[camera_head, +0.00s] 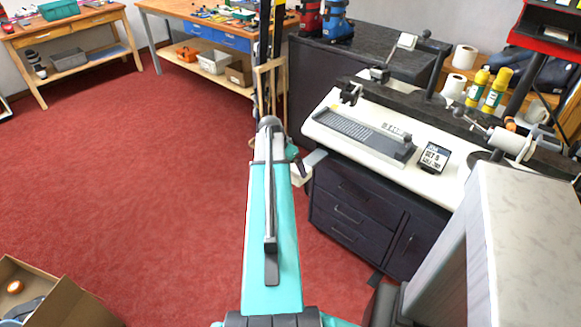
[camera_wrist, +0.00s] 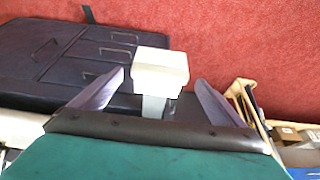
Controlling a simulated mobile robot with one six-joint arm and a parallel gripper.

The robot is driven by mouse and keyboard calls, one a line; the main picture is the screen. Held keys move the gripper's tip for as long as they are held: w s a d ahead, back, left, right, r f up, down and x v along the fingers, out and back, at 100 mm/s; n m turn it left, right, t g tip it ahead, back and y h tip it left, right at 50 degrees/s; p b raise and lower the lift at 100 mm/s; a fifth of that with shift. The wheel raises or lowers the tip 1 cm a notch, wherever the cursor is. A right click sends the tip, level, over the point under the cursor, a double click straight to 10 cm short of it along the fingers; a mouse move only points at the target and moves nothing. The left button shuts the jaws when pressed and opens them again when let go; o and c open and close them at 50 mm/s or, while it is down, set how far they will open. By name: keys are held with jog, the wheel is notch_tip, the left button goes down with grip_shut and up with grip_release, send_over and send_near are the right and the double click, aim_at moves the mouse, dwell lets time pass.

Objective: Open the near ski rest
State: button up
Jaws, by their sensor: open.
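A white block on a pale stem, which looks like the near ski rest (camera_head: 301,174), sticks out by the front edge of the white bench top. In the wrist view the white block (camera_wrist: 160,68) stands between the two grey fingers of my gripper (camera_wrist: 161,77). The fingers are apart, one on each side of the block, with a gap showing on both sides. In the head view my arm hides most of my gripper. The lower end of the stem is hidden behind the gripper's dark front edge in the wrist view.
The white bench top (camera_head: 455,185) carries a grey tray (camera_head: 362,134) and a small sign (camera_head: 434,157). A dark drawer cabinet (camera_head: 352,211) stands below. A pale box-shaped cabinet (camera_head: 520,240) is at right. Red floor is free at left; a cardboard box (camera_head: 70,303) stands there.

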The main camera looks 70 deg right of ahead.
jog(key=b+v, duration=0.1)
jog(key=v, duration=1.1)
jog(key=shift+a+r, duration=0.15)
jog(key=shift+r, duration=0.2)
jog(key=shift+w, duration=0.1)
